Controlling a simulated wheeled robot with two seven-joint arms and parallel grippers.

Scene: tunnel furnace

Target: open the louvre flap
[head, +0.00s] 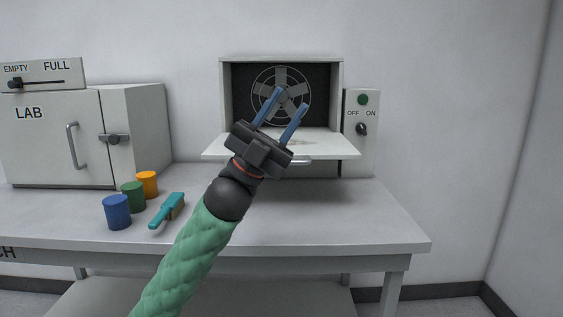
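The louvre flap (335,145) is a white panel with a bar handle (301,162) at its front edge. It stands out roughly level from a white box (281,60) at the back of the bench, and the box front above it is open. A round fan grille (281,90) shows inside. My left gripper (290,99) is open with two blue fingers apart and nothing seen between them. It appears over the flap and in front of the grille; I cannot tell whether it touches the flap. Its body hides part of the flap. My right gripper is not in view.
A switch panel (360,150) with a knob and green button is right of the box. A LAB cabinet (60,140) and an EMPTY/FULL slider (45,75) are left. Blue (117,212), green (133,197) and orange (147,184) cups and a teal brush (163,213) stand or lie on the bench (330,225). Its right side is clear.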

